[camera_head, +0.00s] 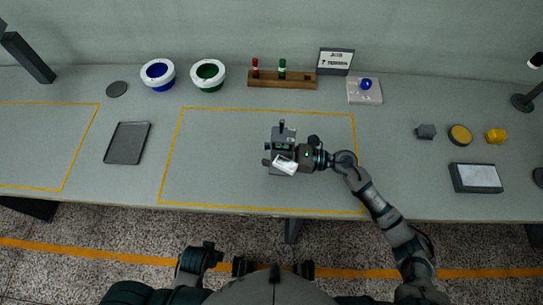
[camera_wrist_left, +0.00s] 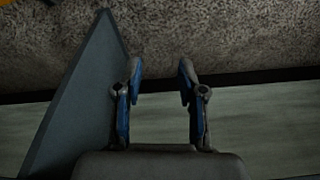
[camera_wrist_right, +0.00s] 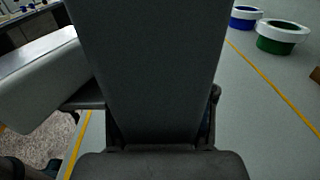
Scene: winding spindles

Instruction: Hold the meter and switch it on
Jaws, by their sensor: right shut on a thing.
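The meter (camera_head: 283,136) is a grey device with a small green display, inside the middle yellow outline on the table. A white block-like part (camera_head: 285,165) shows at its near side. My right gripper (camera_head: 300,153) comes from the right and is shut on the meter. In the right wrist view the meter's dark grey body (camera_wrist_right: 150,70) fills the space between the fingers, and the white part (camera_wrist_right: 40,80) juts out at the left. My left gripper (camera_wrist_left: 161,82) is open and empty in the left wrist view. I cannot make out the switch.
A blue-lined bowl (camera_head: 158,74), a green-lined bowl (camera_head: 208,75), a wooden rack (camera_head: 282,84) and a sign (camera_head: 335,61) stand at the back. A dark tray (camera_head: 127,143) lies left. A grey-topped box (camera_head: 476,178) and small pieces lie right. The near middle of the table is clear.

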